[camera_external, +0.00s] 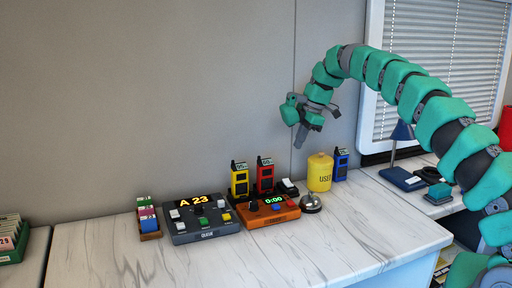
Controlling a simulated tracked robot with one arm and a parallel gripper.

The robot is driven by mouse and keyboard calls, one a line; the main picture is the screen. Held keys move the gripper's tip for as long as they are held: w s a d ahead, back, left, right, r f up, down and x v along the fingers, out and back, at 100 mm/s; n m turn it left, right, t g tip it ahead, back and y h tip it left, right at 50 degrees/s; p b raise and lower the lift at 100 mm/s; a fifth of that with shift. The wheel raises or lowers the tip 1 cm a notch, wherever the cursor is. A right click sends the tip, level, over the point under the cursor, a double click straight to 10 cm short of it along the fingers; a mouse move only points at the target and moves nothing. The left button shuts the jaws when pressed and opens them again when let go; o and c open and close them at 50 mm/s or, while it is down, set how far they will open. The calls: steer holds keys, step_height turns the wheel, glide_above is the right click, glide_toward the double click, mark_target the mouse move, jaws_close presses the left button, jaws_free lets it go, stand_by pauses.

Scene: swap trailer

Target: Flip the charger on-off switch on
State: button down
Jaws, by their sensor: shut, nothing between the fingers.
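My gripper (299,141) is shut and empty, pointing down in the air above the back of the marble-topped counter. Below and left of it, a yellow handset (239,181) and a red handset (265,176) stand upright near the wall, each with a small lit display on top. A small black block with a white top (288,186) sits just right of the red handset; it may be the charger switch. It is too small to tell its on or off position. The base under the handsets is mostly hidden behind the orange timer box. My gripper touches none of these.
A grey queue box (204,224) showing "A 23" and an orange timer box (268,214) showing "0:00" stand in front. A silver bell (311,204), a yellow canister (320,172) and a blue handset (341,164) stand right. The counter's front (330,240) is clear.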

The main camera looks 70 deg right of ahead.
glide_above(286, 181)
steer(key=s, duration=0.2)
steer(key=f, duration=0.9)
steer(key=shift+w+f, duration=0.2)
steer(key=shift+f, duration=0.05)
steer(key=shift+w+d+f, duration=0.15)
steer(key=shift+f, duration=0.3)
steer(key=shift+w+d+f, duration=0.1)
steer(key=shift+d+f, duration=0.05)
steer(key=shift+f, duration=0.3)
steer(key=shift+w+d+f+b, duration=0.1)
steer(key=shift+w+f+b, duration=0.05)
steer(key=shift+f+b, duration=0.2)
steer(key=shift+w+d+f, duration=0.1)
steer(key=shift+d, duration=0.05)
